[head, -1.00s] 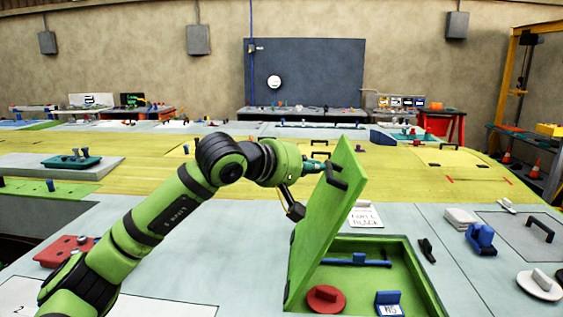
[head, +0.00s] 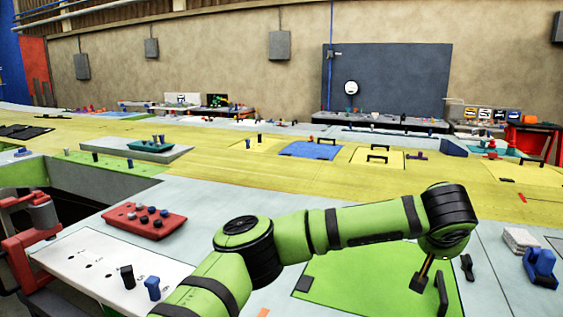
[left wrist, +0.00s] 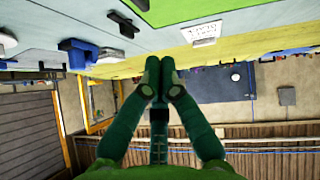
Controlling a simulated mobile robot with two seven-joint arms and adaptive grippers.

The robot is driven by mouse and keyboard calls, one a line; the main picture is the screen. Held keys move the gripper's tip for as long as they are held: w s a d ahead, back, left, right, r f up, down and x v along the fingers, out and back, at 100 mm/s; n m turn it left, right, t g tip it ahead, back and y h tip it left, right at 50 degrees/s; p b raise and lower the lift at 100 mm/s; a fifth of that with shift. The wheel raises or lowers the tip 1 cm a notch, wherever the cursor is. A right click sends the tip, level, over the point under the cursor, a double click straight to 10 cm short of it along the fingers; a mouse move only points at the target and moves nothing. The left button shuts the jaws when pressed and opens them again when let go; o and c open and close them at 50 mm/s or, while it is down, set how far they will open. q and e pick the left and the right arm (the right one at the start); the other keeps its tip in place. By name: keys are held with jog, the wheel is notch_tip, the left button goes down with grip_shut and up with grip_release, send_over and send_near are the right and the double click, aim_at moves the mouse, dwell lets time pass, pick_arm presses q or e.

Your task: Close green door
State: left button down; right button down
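The green door (head: 350,280) lies flat, level with the grey surface, in the lower part of the head view. Its black handle (head: 441,295) stands up near its right side. My left arm crosses over the door and hides part of it. A corner of the green door (left wrist: 175,10) shows at the top there, apart from the fingers. My right gripper is not in view.
A red tray with knobs (head: 140,220) and a white numbered panel (head: 95,260) with pegs lie at left. A blue block (head: 540,266), a white stack (head: 520,240) and a small black handle (head: 467,267) sit right of the door. The grey surface between is clear.

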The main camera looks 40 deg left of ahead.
aim_at(443, 282)
pick_arm(q)
jog(key=shift+m+y, duration=0.3)
jog(key=shift+y, duration=0.3)
jog(key=f, duration=0.2)
jog(key=d+f+b, duration=0.1)
jog(key=f, duration=0.1)
jog(key=d+f+b, duration=0.1)
jog(key=f, duration=0.1)
jog(key=shift+w+d, duration=0.2)
jog(key=shift+w, duration=0.15)
jog(key=shift+d+f+b, duration=0.1)
jog(key=shift+f+b, duration=0.45)
jog(key=shift+f, duration=0.1)
jog(key=shift+s+d+f, duration=0.1)
